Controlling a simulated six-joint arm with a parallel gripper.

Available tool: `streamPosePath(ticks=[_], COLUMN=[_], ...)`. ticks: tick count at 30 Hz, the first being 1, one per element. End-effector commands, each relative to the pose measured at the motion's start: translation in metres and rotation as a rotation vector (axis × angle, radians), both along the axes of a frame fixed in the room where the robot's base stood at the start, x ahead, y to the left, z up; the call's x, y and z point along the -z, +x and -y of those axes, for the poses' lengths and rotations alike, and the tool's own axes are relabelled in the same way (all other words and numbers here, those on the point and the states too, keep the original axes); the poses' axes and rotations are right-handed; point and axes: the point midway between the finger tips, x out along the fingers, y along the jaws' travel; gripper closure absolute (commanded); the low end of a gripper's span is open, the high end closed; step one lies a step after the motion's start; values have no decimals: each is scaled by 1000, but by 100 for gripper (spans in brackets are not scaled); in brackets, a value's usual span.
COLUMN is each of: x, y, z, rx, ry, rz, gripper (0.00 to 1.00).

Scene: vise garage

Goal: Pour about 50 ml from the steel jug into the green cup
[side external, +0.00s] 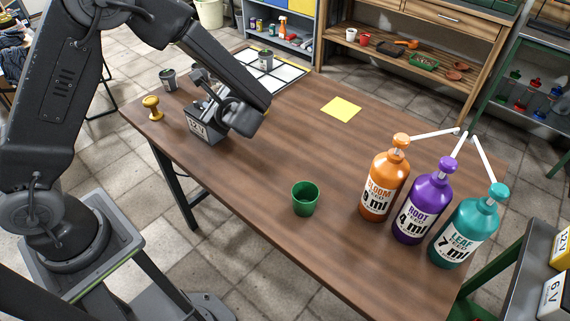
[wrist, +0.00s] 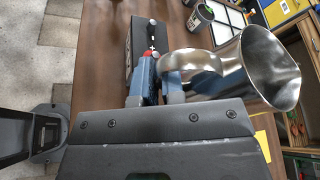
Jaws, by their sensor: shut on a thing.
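The steel jug (wrist: 270,75) is large and shiny in the wrist view, its open mouth toward the right. My gripper (wrist: 160,82) is shut on the jug's handle (wrist: 184,62). In the side view my gripper and wrist are over the back left of the table, above a 12 V battery; I cannot make out the jug there, as my arm hides it. The green cup (side external: 305,198) stands upright near the table's front edge, well to the right of my gripper and apart from it. I cannot see any liquid in the jug or the cup.
Orange (side external: 383,187), purple (side external: 424,205) and teal (side external: 464,230) pump bottles stand right of the cup. A yellow note (side external: 341,107) lies mid-table; the table between is clear.

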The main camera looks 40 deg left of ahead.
Motion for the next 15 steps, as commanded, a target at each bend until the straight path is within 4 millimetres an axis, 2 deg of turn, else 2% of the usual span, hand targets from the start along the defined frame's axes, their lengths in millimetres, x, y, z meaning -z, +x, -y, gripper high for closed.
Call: streamPosePath(ticks=[7,15], x=[15,37], y=[-6,-9], z=[0,20], rx=[288,644], ry=[2,6], rz=[-14,-25], gripper=[100,100])
